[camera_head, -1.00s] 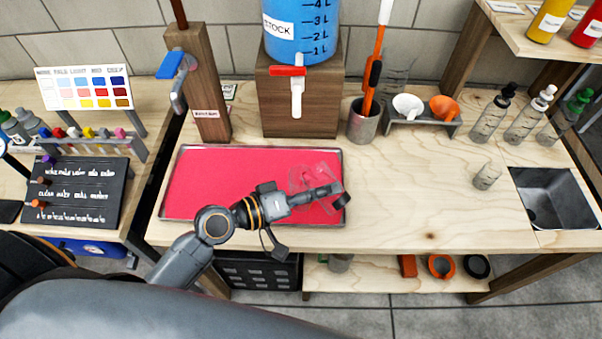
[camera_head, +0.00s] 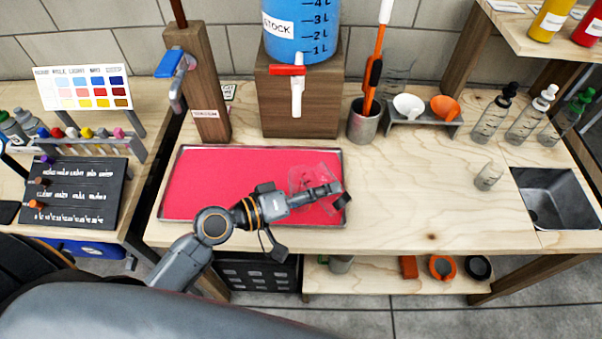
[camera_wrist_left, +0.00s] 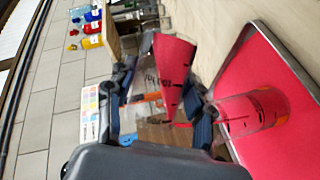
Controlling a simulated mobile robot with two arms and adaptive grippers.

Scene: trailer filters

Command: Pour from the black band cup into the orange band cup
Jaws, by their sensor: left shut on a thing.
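My left gripper (camera_head: 334,193) is over the right part of the red tray (camera_head: 230,185). In the left wrist view my left gripper (camera_wrist_left: 163,108) is shut on a clear cup with dark markings (camera_wrist_left: 158,70), the black band cup by its marks. A red patch shows in or through this cup; I cannot tell whether it is liquid or the tray behind. Another clear cup (camera_wrist_left: 252,110) with orange-red marks, the orange band cup, stands on the tray close beside the right finger. In the head view the clear cups (camera_head: 308,178) overlap near the gripper and are hard to separate. My right gripper is out of view.
A blue stock tank (camera_head: 300,30) with a tap (camera_head: 296,95) stands behind the tray. A grey holder (camera_head: 363,122) with an orange-handled tool, funnels (camera_head: 408,106), bottles (camera_head: 490,118), a small clear cup (camera_head: 488,177) and a sink (camera_head: 555,200) are to the right. The bench between is clear.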

